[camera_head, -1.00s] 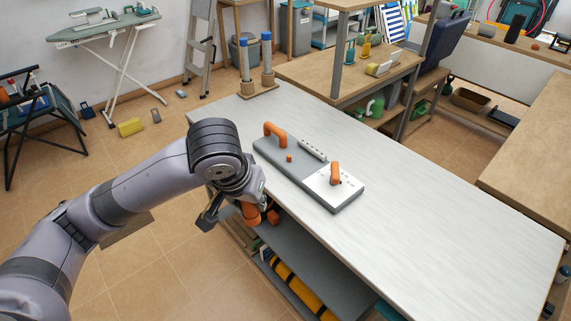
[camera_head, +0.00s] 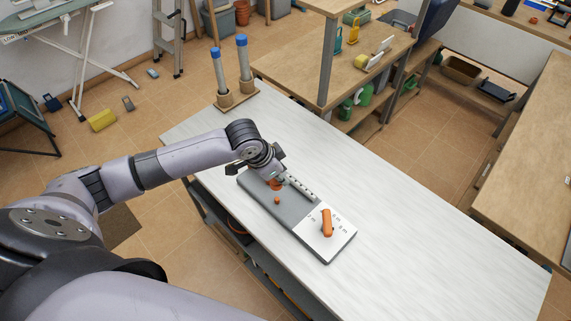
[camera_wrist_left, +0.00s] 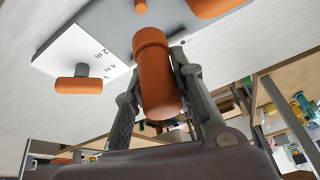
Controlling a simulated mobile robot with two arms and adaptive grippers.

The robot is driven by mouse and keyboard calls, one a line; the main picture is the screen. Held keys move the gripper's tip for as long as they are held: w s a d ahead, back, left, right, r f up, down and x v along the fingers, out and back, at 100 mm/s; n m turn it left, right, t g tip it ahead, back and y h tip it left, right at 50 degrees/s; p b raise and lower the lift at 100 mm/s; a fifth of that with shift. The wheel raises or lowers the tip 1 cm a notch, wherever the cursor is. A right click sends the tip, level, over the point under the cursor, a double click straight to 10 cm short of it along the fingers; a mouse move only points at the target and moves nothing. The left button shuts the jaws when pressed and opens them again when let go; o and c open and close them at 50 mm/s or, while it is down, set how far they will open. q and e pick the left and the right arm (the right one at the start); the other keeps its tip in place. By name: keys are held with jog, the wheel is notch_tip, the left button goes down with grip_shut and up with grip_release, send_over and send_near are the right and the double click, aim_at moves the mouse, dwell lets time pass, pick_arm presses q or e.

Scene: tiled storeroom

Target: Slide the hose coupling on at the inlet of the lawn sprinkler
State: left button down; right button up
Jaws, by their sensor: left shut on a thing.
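The lawn sprinkler is a flat grey base (camera_head: 297,216) with a white printed panel (camera_head: 338,240), an orange knob (camera_head: 327,222), a small orange piece (camera_head: 277,201) and a pale bar with holes (camera_head: 300,187). It lies on the pale bench; its panel (camera_wrist_left: 88,48) also shows in the left wrist view. My left gripper (camera_head: 275,179) is over the base's far left end and hides part of it. In the left wrist view its fingers are shut on the orange hose coupling (camera_wrist_left: 157,80). The coupling's far end points at the base; whether it touches the inlet cannot be told. My right gripper is not in view.
Two blue-topped grey posts on a wooden stand (camera_head: 238,98) are at the bench's far left corner. A wooden shelf unit (camera_head: 345,75) stands beyond the bench. The bench top (camera_head: 430,245) right of the sprinkler is clear.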

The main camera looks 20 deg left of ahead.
aim_at(280, 187)
pick_arm(q)
jog(key=shift+w, duration=0.1)
jog(key=shift+s+d+r, duration=0.15)
jog(key=shift+s+r, duration=0.05)
jog(key=shift+s, duration=0.15)
jog(key=shift+w+p, duration=0.15)
jog(key=shift+p, duration=0.35)
jog(key=shift+f+b, duration=0.5)
jog(key=shift+f, duration=0.35)
notch_tip(280, 187, down, 3)
jog(key=shift+r+b, duration=0.2)
jog(key=shift+b, duration=0.45)
jog(key=shift+f+b, duration=0.35)
jog(key=shift+f, duration=0.45)
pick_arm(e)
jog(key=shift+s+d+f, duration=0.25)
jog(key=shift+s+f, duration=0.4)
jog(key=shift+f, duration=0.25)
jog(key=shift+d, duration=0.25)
